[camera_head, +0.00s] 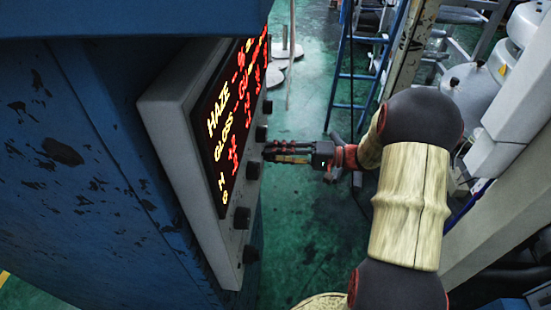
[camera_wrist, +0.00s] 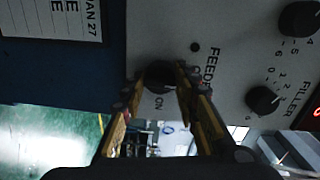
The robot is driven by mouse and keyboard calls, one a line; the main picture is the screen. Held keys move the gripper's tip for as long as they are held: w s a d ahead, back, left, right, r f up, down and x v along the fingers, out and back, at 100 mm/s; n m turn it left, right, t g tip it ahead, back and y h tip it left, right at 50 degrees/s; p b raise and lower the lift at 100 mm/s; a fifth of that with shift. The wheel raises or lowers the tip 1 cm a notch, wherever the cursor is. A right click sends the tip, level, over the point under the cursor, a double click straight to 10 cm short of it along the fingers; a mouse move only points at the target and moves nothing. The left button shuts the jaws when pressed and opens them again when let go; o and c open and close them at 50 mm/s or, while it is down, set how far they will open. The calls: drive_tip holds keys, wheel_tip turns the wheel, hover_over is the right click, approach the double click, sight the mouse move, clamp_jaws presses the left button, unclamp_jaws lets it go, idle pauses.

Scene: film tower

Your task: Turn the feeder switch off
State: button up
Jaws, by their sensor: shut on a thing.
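The feeder switch (camera_wrist: 160,71) is a dark round knob on a pale grey panel in the wrist view. The lettering "FEED…" and "ON" stands beside it; which way the knob points cannot be made out. My gripper (camera_wrist: 157,82) has its two yellow-edged fingers on either side of the knob and is shut on it. In the head view my gripper (camera_head: 268,152) reaches from the right to the edge of the panel face, and its fingertips hide the knob there.
The grey control box (camera_head: 170,105) carries a lit red and yellow display (camera_head: 232,125) and several black knobs. A filler knob (camera_wrist: 262,99) sits to the right in the wrist view. A blue machine body (camera_head: 80,150) stands at left, a blue ladder (camera_head: 352,75) behind. Green floor lies below.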

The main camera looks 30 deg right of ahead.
drive_tip(key=shift+n+b, duration=0.3)
drive_tip(key=shift+n, duration=0.1)
drive_tip(key=o, duration=1.1)
drive_tip(key=v, duration=1.2)
